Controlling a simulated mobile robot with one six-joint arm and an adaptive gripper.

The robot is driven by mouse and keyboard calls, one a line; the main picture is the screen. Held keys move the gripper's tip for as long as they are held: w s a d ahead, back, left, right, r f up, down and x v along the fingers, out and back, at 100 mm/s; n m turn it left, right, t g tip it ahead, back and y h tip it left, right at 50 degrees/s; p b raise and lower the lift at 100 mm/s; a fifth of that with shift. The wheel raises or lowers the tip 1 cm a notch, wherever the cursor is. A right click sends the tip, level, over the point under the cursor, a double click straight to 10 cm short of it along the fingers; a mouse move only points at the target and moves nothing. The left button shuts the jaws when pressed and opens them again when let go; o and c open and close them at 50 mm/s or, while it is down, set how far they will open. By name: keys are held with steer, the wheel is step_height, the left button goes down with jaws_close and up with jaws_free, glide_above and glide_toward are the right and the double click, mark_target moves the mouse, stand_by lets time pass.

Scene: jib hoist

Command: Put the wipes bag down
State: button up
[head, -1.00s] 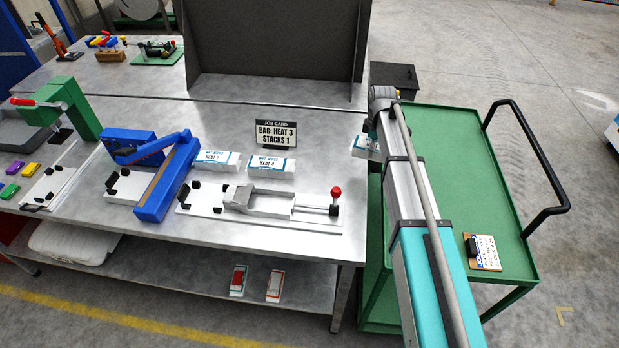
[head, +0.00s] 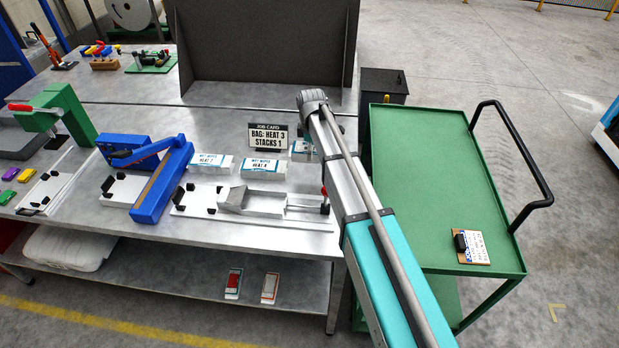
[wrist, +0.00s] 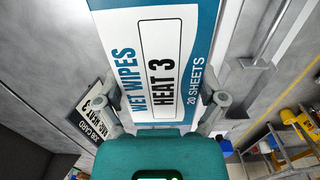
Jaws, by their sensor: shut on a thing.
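The wipes bag (wrist: 150,45) is white and blue, labelled WET WIPES, HEAT 3, 20 SHEETS. My gripper (wrist: 160,100) is shut on it, with a finger at each side in the wrist view. The card reads BAG: HEAT 3, STACKS 1. I cannot tell whether the bag touches the metal bench (head: 225,130).
Two similar wipes packs, one at left (head: 211,163) and one marked HEAT 4 (head: 263,168), lie on the bench. In front is a fixture with a metal tray (head: 255,201). A blue sealer (head: 162,185) stands left. The green cart (head: 430,160) at right has a clear top except a clipboard (head: 473,246).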

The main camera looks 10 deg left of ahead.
steer(key=shift+w+a, duration=0.1)
stand_by(0.3)
steer(key=shift+s+r, duration=0.1)
steer(key=shift+s, duration=0.3)
steer(key=s+a+r+p, duration=0.3)
steer(key=s+a, duration=0.1)
steer(key=s, duration=0.8)
steer(key=shift+a, duration=0.2)
